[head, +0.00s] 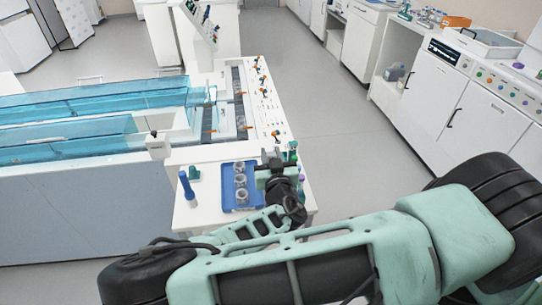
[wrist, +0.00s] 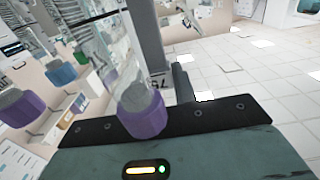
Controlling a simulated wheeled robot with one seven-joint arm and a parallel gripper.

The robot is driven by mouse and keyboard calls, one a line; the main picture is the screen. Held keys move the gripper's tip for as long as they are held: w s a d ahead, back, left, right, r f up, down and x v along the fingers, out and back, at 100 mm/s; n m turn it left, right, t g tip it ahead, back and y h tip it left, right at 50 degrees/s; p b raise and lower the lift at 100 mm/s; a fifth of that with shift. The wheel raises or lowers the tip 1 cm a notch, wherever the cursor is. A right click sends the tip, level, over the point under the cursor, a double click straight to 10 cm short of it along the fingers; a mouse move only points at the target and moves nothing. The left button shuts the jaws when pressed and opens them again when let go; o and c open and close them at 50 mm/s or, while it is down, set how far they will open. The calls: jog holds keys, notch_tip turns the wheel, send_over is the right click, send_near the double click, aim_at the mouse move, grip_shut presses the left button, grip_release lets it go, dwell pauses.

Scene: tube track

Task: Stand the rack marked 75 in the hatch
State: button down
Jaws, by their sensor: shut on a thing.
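My gripper (head: 277,168) is over the white side table in the head view, beside the blue tray. A purple-capped tube (wrist: 140,112) is close to the camera by the rack. Other purple, blue and green caps show to its left. In the head view, green and purple caps show just right of my gripper, but most of the rack is hidden. I cannot pick out the hatch with certainty.
The blue tray (head: 229,204) holds several round clear cups. A blue upright item (head: 187,187) stands left of it on the white table (head: 205,214). Behind is the long track with blue transparent covers (head: 70,110). Open floor (head: 335,125) lies between the track and the right-hand cabinets (head: 430,95).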

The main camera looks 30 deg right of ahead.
jog(key=shift+f, duration=0.5)
jog(key=c, duration=1.1)
grip_release()
